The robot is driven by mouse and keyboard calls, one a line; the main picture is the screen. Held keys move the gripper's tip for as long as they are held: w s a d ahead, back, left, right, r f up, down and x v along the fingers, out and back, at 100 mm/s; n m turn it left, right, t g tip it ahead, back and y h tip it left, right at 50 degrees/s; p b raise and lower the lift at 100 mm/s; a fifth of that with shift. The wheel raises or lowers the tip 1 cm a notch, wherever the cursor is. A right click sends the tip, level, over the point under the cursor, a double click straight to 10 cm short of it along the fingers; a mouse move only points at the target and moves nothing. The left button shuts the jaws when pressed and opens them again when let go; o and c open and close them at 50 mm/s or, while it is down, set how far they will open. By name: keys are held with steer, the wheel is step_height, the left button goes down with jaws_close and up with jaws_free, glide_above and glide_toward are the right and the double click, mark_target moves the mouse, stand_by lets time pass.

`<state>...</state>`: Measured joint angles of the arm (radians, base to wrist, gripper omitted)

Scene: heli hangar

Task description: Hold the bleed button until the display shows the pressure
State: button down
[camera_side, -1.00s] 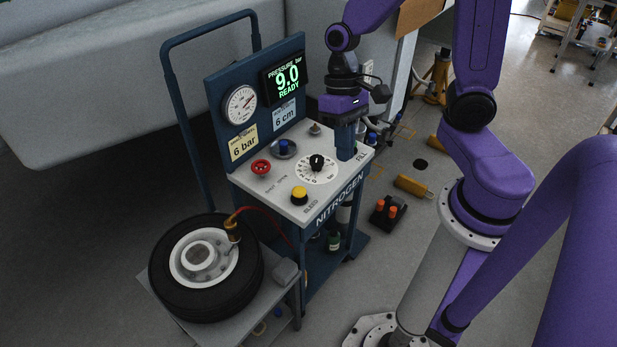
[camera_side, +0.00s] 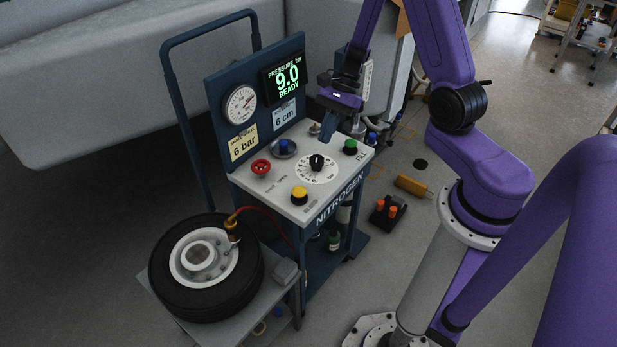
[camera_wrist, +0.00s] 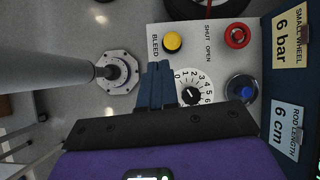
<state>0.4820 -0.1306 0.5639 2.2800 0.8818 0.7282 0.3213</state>
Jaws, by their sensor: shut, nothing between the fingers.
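The yellow bleed button (camera_side: 299,194) sits at the front left of the nitrogen cart's grey panel (camera_side: 275,203). It also shows in the wrist view (camera_wrist: 173,41), beyond my fingertips and apart from them. The display (camera_side: 287,79) reads "PRESSURE bar 9.0 READY" in green. My gripper (camera_side: 328,137) is shut and empty, above the back of the panel near the black dial (camera_side: 317,162). In the wrist view my gripper (camera_wrist: 158,66) covers part of the numbered dial. The green fill button (camera_side: 350,147) is uncovered at the panel's right.
A red knob (camera_side: 261,167), a blue knob (camera_side: 284,147) and a gauge (camera_side: 240,105) are on the cart. Cards read "6 bar" (camera_side: 244,143) and "6 cm" (camera_side: 285,114).

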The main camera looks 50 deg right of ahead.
steer(key=shift+w+d+f+m+t, duration=0.25)
steer(key=shift+d+f+m, duration=0.2)
steer(key=shift+d+m, duration=0.3)
steer(key=shift+w+d+f+m+t, duration=0.1)
steer(key=shift+d+f+m+t, duration=0.15)
steer(key=shift+d+f+m, duration=0.35)
steer(key=shift+r, duration=0.1)
glide_toward(299, 194)
steer(key=f, duration=0.4)
steer(key=w+a+f, duration=0.1)
steer(key=f, duration=0.1)
steer(key=shift+a, duration=0.1)
